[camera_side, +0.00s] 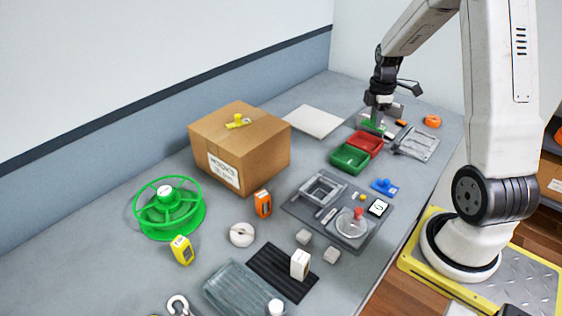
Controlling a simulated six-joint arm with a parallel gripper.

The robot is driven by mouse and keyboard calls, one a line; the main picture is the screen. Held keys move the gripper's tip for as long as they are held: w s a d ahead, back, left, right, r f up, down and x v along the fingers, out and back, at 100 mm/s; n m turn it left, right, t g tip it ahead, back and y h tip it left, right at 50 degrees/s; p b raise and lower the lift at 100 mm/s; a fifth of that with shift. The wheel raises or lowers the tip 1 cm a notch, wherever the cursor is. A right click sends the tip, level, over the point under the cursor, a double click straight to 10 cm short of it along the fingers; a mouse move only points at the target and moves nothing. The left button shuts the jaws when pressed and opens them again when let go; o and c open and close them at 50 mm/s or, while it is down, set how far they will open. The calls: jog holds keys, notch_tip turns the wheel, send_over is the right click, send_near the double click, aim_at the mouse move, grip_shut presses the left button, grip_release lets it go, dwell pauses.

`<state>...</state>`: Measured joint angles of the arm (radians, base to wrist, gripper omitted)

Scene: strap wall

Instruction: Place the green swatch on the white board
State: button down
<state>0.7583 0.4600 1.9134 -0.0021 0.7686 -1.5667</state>
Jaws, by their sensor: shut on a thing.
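The white board (313,121) lies flat on the grey table near the wall, behind and to the right of the cardboard box. My gripper (377,118) is at the far right of the table, to the right of the board and behind the red tray, pointing down. It is shut on the green swatch (371,126), a small flat green piece that shows just below the fingers. The fingers and arm partly hide it, and I cannot tell whether it touches the table.
A red tray (364,143) and a green tray (350,158) stand in front of my gripper. A grey metal frame (416,142) and an orange object (432,121) are to its right. The tall cardboard box (238,152) stands left of the board.

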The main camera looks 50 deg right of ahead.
jog(key=w, duration=0.9)
jog(key=shift+a, duration=0.3)
jog(key=shift+w+f, duration=0.1)
jog(key=shift+f, duration=0.05)
send_over(321, 129)
jog(key=shift+s+a+f, duration=0.1)
jog(key=shift+s+f, duration=0.05)
jog(key=shift+f, duration=2.1)
jog(key=shift+s+f, duration=0.1)
jog(key=shift+f, duration=2.15)
jog(key=shift+f, duration=0.15)
jog(key=shift+w+f, duration=0.25)
jog(key=shift+f, duration=1.55)
jog(key=shift+f, duration=0.1)
